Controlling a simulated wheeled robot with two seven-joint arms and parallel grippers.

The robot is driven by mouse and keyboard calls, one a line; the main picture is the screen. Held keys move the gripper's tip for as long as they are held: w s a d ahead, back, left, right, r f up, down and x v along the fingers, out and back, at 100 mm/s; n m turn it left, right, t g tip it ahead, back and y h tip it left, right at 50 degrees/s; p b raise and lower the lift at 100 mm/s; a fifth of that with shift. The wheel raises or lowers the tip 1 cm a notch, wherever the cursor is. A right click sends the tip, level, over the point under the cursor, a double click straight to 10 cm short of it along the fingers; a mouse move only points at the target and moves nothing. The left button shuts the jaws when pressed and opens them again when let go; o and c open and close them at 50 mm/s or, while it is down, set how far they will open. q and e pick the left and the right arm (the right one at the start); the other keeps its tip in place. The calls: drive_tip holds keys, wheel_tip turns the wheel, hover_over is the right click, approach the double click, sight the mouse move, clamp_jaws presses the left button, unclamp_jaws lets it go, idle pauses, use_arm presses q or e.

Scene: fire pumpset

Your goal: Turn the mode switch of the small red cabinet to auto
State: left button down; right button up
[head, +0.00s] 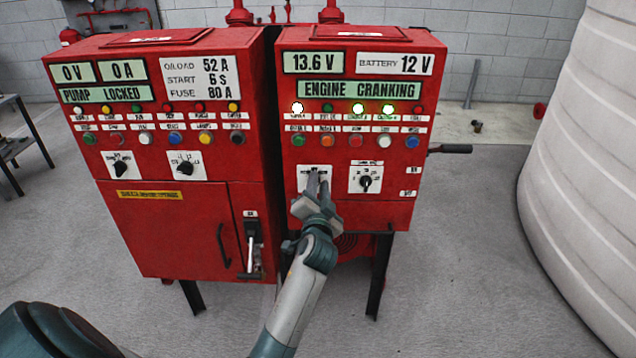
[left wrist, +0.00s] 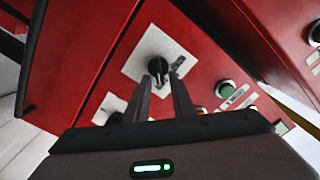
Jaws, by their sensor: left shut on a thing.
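The small red cabinet (head: 345,120) stands right of a larger red cabinet. Its displays read 13.6 V, BATTERY 12 V and ENGINE CRANKING. My left gripper (head: 316,182) is at its left rotary switch, shut on the black knob. In the left wrist view the fingertips (left wrist: 160,78) are on that black knob (left wrist: 157,46), which sits on a white plate (left wrist: 136,68). The fingers hide part of the knob and plate, and I cannot read its setting. A second black knob (head: 365,183) on a white plate is just to the right. My right gripper is not in view.
The larger red cabinet (head: 160,150) has two more knobs and a lever handle (head: 250,250). Rows of lamps and buttons (head: 355,140) sit above the switches. A black handle (head: 450,149) sticks out on the right. A large white ribbed tank (head: 585,160) stands far right.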

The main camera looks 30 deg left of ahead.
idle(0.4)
use_arm(q)
drive_tip(key=c, duration=1.9)
unclamp_jaws()
drive_tip(key=shift+o, duration=0.2)
